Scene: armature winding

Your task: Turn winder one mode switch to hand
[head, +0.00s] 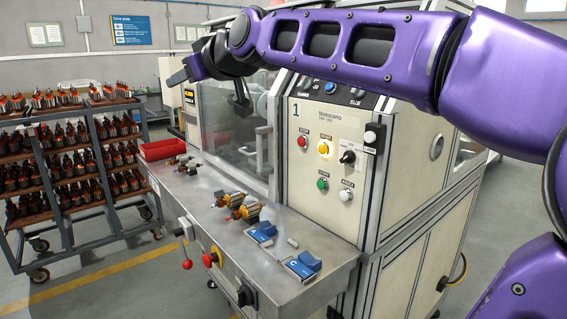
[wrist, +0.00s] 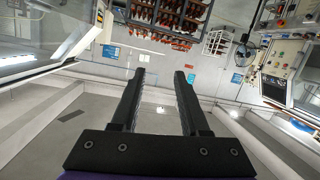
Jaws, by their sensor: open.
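Winder one (head: 326,163) is a cream cabinet marked "1" on its control panel. A black rotary switch (head: 347,158) with a white pointer sits on the panel's right side; it may be the mode switch, but its labels are too small to read. Another black knob (head: 247,293) is low on the machine's front. My purple arm reaches across the top of the cabinet. My gripper (head: 182,74) is up at the left, well away from the panel. In the wrist view my gripper (wrist: 160,76) has its two black fingers apart, with nothing between them.
Red, yellow, green and white buttons surround the switch; the yellow one (head: 324,148) is nearby. Armatures (head: 240,206) and blue blocks (head: 303,267) lie on the metal ledge (head: 335,250). A red tray (head: 162,149) and a loaded rack (head: 83,165) stand left.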

